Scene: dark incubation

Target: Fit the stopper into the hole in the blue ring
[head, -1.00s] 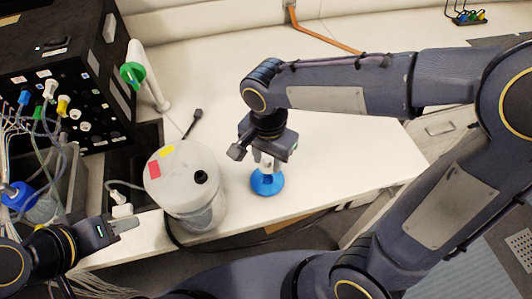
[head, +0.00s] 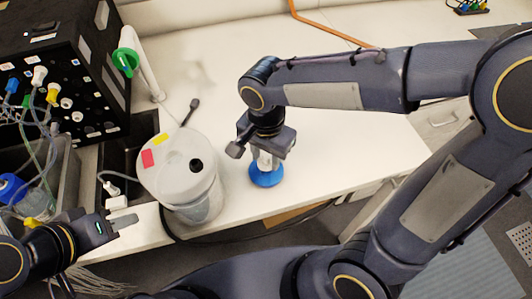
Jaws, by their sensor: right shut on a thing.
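The blue ring (head: 266,175) lies on the white bench near its front edge, in the middle of the head view. My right gripper (head: 266,153) is directly above it, pointing down, and is shut on a pale stopper (head: 265,162). The stopper's lower end overlaps the ring in the picture. The hole is hidden behind the stopper and gripper, so I cannot tell whether the stopper is in it or just above it. My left gripper (head: 124,222) is at the lower left, near the bench's front edge, away from the ring. I cannot tell whether its fingers are apart.
A white canister (head: 180,180) with red and yellow labels stands close left of the ring. A black box (head: 65,75) with plugs and cables is at the left. A dark spoon-like tool (head: 192,108) lies behind the canister. The bench right of the ring is clear.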

